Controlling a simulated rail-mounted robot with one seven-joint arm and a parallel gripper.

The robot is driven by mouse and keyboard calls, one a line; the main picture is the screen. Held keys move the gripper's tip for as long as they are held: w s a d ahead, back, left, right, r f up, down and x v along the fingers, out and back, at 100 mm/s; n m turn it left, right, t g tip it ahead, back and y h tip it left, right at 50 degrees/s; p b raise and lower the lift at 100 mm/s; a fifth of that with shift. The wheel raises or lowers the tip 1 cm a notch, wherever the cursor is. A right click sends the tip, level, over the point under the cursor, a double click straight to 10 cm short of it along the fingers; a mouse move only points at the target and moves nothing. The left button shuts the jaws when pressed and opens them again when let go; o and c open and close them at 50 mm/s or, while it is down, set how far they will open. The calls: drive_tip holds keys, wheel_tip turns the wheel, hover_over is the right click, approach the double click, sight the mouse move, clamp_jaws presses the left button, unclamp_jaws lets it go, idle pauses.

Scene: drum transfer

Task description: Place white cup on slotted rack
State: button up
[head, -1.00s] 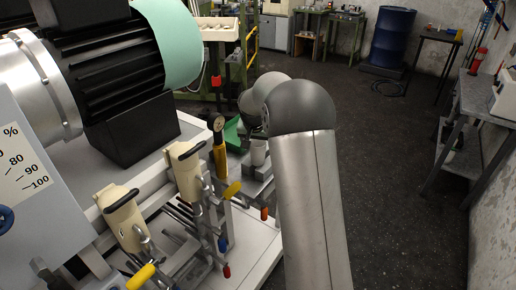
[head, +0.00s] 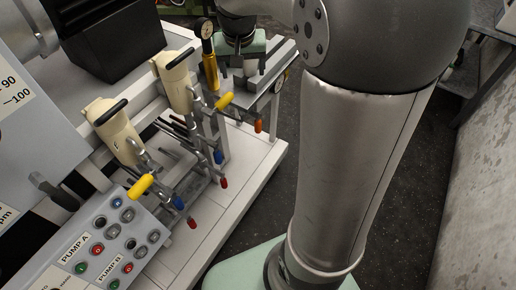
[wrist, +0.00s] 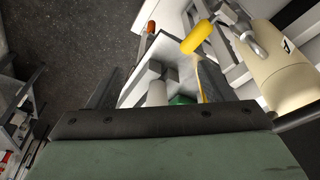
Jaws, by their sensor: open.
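My gripper (wrist: 158,84) is open in the wrist view, its fingers apart on either side of a small pale, rounded thing (wrist: 157,93) that looks like the white cup. It is cut off below by the gripper body, and I cannot tell how far the fingers reach around it. In the head view my gripper (head: 240,62) is over the small side table beside the pump bench, and the cup cannot be made out clearly there. A green thing (wrist: 182,100) shows beside the cup. I cannot clearly make out the slotted rack.
A brass-coloured gauge post (head: 209,55) stands close left of the gripper. A control panel (head: 105,235) is in front. Dark open floor (head: 275,200) and a wall (head: 475,180) lie right.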

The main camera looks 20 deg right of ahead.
drive_tip(key=s+a+f+n+g, duration=0.1)
drive_tip(key=s+a+f+n, duration=0.1)
drive_tip(key=s, duration=0.9)
drive_tip(key=s+a+f+n+g+y, duration=0.1)
drive_tip(key=s+a+f, duration=0.3)
drive_tip(key=s, duration=0.8)
drive_tip(key=shift+s+f+n, duration=0.15)
drive_tip(key=shift+f+n, duration=0.1)
drive_tip(key=shift+n, duration=0.25)
